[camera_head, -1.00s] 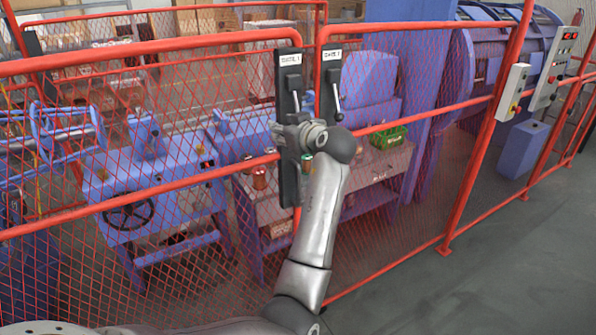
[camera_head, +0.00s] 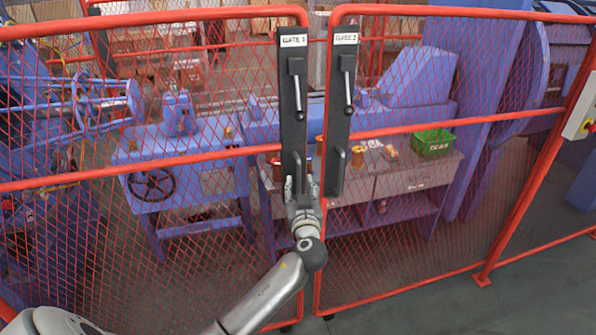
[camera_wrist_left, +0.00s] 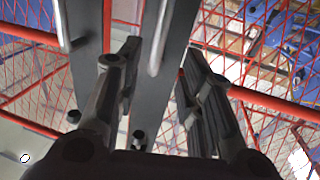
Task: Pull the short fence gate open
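Two red mesh fence gates meet at mid-view. The left gate (camera_head: 150,163) runs out of frame; the shorter-looking right gate (camera_head: 420,129) ends at a slanted post. Each has a dark plate with a lever: the left lever (camera_head: 298,90) and right lever (camera_head: 348,85) both hang down. The right plate carries a pull handle (camera_head: 338,168). My left gripper (camera_head: 301,184) is at the lower left plate, largely covering that plate's handle. In the left wrist view its fingers (camera_wrist_left: 160,65) are open, with a grey handle bar (camera_wrist_left: 160,38) between them, not clamped. My right gripper is out of view.
Behind the mesh stand blue machines and a workbench (camera_head: 400,180) with a green crate (camera_head: 432,143). A control box (camera_head: 582,110) hangs at the right edge. Open grey floor (camera_head: 450,310) lies in front of the right gate.

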